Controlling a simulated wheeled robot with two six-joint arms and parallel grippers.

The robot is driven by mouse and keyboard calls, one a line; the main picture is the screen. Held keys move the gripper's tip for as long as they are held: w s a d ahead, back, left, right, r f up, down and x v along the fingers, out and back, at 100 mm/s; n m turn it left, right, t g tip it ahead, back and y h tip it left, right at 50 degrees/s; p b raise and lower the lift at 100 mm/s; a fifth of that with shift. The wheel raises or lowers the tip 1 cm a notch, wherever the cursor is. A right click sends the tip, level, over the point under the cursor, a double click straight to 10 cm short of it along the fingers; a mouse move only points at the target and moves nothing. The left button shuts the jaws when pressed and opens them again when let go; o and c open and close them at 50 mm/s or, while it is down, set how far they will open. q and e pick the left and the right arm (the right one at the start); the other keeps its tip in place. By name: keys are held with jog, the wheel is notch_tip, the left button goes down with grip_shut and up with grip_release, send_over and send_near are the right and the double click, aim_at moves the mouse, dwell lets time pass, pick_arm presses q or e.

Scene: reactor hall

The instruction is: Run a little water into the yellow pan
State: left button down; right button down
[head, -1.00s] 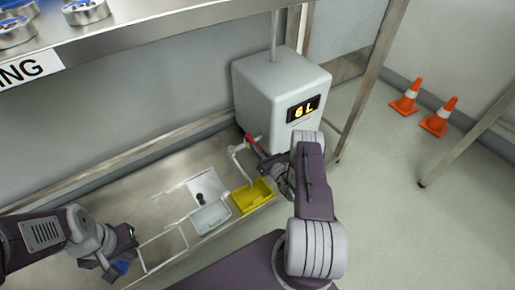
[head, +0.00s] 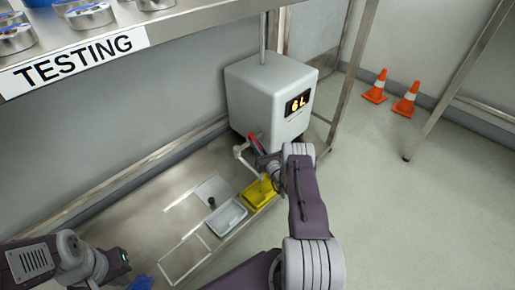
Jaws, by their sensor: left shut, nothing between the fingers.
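The yellow pan (head: 258,195) sits on the metal bench below the tap, beside a pale grey tray. The white tap (head: 243,155) comes from a grey water tank (head: 262,95) whose display reads 6 L. A red lever (head: 252,139) is on the tap. My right gripper (head: 264,164) is by the tap and lever, above the pan's far side. Its fingers are too small and covered to tell open or shut, or whether they touch the lever. My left gripper (head: 123,262) is shut and empty at the lower left. No water stream can be made out.
A grey tray (head: 227,216) and a small dark-topped item (head: 211,202) are left of the pan. A blue thing (head: 141,283) lies by my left gripper. A shelf marked TESTING (head: 80,60) overhangs the bench. Orange cones (head: 376,87) stand on the open floor at right.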

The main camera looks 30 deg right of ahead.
jog(key=c, duration=1.4)
grip_release()
jog(key=shift+o, duration=0.2)
jog(key=s+p, duration=0.6)
jog(key=s, duration=0.3)
jog(key=shift+a, duration=0.35)
